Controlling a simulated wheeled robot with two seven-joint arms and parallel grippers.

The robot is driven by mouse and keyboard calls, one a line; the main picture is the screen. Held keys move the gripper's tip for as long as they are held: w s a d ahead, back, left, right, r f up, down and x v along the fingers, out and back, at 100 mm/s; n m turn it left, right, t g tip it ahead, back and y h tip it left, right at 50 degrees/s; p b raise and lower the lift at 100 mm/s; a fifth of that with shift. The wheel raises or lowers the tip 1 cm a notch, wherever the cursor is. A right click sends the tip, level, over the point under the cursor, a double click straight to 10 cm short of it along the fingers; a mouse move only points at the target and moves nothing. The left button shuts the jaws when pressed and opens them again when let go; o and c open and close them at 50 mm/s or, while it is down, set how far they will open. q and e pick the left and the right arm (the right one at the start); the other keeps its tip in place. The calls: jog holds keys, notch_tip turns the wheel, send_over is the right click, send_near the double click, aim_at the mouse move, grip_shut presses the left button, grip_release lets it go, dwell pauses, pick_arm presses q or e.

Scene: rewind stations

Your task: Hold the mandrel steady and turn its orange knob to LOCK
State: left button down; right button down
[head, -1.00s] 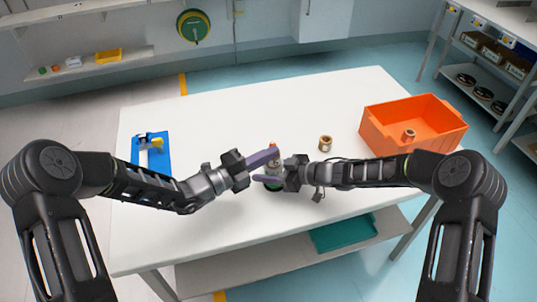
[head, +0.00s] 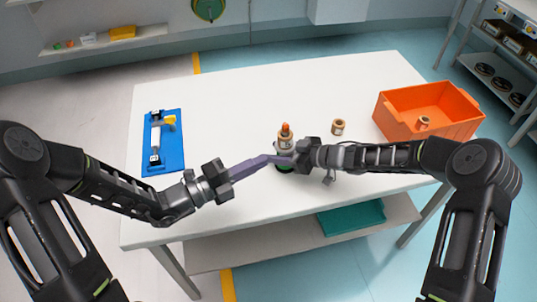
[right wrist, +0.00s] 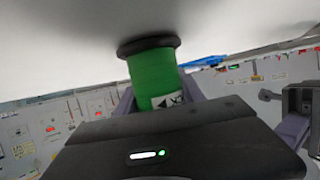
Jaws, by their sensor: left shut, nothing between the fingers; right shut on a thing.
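The mandrel (head: 285,143) stands upright on the white table, with its orange knob (head: 285,127) on top, beige and grey bands below and a green part (head: 285,168) at the bottom. Which mark the knob points to is too small to tell. My right gripper (head: 283,160) is shut on the mandrel from the right, low down. In the right wrist view its fingers flank the green part (right wrist: 152,72), which has a dark flange and a black-and-white label. My left gripper (head: 265,161) is shut and empty, its fingertips just left of the mandrel; contact is unclear.
A small brown spool (head: 338,127) stands right of the mandrel. An orange bin (head: 440,128) at the right holds another spool (head: 423,122). A blue board (head: 175,150) with a white-and-black tool lies at the left. The white table (head: 230,110) is clear between them.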

jog(key=shift+s+f, duration=0.1)
jog(key=shift+f, duration=0.15)
jog(key=c, duration=1.2)
grip_release()
jog(key=o, duration=0.6)
jog(key=shift+r, duration=0.15)
jog(key=shift+c, duration=0.2)
jog(key=v, duration=1.2)
